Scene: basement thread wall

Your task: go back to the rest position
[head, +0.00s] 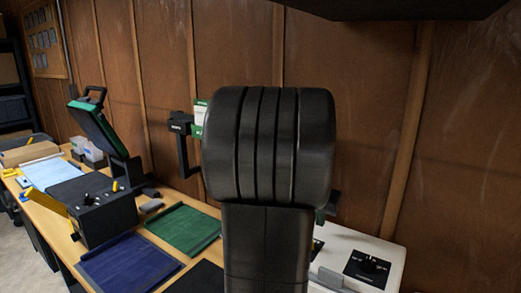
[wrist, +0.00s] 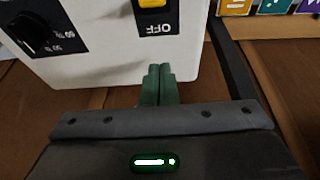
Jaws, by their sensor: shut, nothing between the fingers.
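My gripper (wrist: 160,72) shows in the wrist view with its two green fingers together and nothing between them. The fingertips overlap the lower edge of a white machine (wrist: 110,65) in the picture; I cannot tell whether they touch it. The machine bears a black dial, a yellow switch (wrist: 152,3) and an "OFF" label. In the head view my own black arm fills the middle and hides most of the gripper. The white machine (head: 388,240) stands at the lower right there, partly behind my arm.
A press with a raised green-edged lid (head: 97,130) stands on the wooden table at left. A blue mat (head: 130,264) and a green mat (head: 184,229) lie flat. A black bracket (head: 182,145) stands near the brown wall (head: 370,80). Colored cards (wrist: 272,5) show in the wrist view.

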